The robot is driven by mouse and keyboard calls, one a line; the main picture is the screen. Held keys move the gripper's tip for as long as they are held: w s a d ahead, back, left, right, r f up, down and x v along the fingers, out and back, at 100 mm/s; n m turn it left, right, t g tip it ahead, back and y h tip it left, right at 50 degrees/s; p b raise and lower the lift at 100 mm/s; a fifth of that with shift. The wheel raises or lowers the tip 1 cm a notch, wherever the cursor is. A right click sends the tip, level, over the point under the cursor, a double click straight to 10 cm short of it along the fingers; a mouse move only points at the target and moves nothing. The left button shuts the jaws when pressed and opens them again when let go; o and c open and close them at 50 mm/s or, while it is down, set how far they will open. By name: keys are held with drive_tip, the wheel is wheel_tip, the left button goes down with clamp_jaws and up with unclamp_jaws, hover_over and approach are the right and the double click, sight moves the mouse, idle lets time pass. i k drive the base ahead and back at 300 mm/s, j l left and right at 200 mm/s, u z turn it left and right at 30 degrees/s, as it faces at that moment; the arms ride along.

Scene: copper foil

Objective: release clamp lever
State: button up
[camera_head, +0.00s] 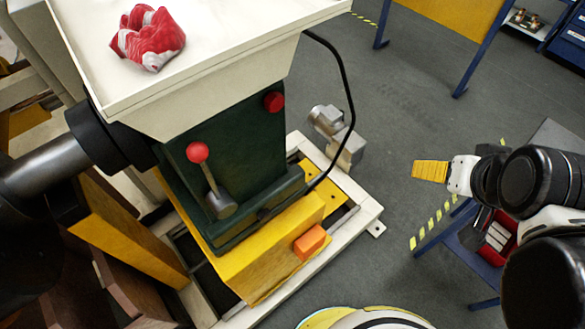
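A lever with a red ball knob (197,152) stands on the dark green machine body (255,145). Its metal rod runs down from the knob to a grey hub (221,206). It is the only lever I can make out, and it leans slightly to the left in the picture. My gripper (430,171), with yellow ribbed finger pads, is at the right, well apart from the lever. It is over the floor and points left. The pads overlap from this side, so any gap between them is hidden. I see nothing held.
A white tray (245,42) with a crumpled red and white cloth (148,38) overhangs the machine. A red knob (274,101), an orange block (309,242) and a black cable (347,85) are near the lever. Open grey floor (400,110) lies between machine and gripper. A blue-legged table (455,235) stands below my arm.

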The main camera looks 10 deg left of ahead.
sight(223, 206)
drive_tip(key=u, duration=1.95)
drive_tip(key=k+l, duration=0.1)
drive_tip(key=l, duration=0.4)
drive_tip(key=k+l, duration=0.1)
drive_tip(key=l, duration=0.45)
drive_tip(key=k+l, duration=0.1)
drive_tip(key=l, duration=0.4)
drive_tip(key=u, duration=0.15)
drive_tip(key=z, duration=0.15)
